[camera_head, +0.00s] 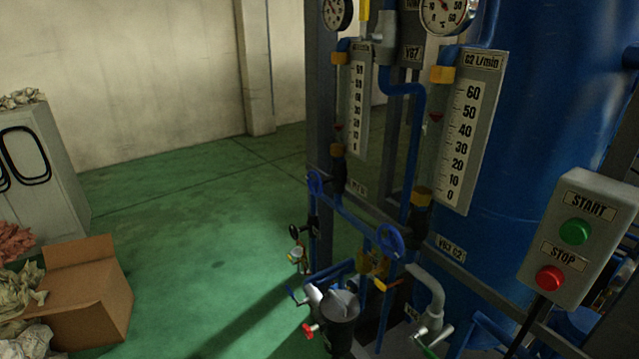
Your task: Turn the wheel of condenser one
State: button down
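Two blue handwheels are on the piping in the middle of the view. The left wheel (315,182) is below the left flow meter (353,100), near a small label (357,188) too small to read surely. The right wheel (390,240) is lower and nearer, below the right flow meter (458,135), whose plate seems to read C2 L/min. A label beside it (450,248) seems to read VB2 C2. No label that I can clearly read names condenser one. My gripper is not in view, and no contact with either wheel shows.
A control box (580,240) with START and STOP buttons stands at right before a large blue tank (540,120). Pipes and a red-handled valve (311,330) crowd the bottom centre. An open carton (90,300) and a grey cabinet (45,175) are left. Green floor (200,230) between is clear.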

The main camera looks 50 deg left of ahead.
aim_at(312, 182)
jog(key=u, duration=1.85)
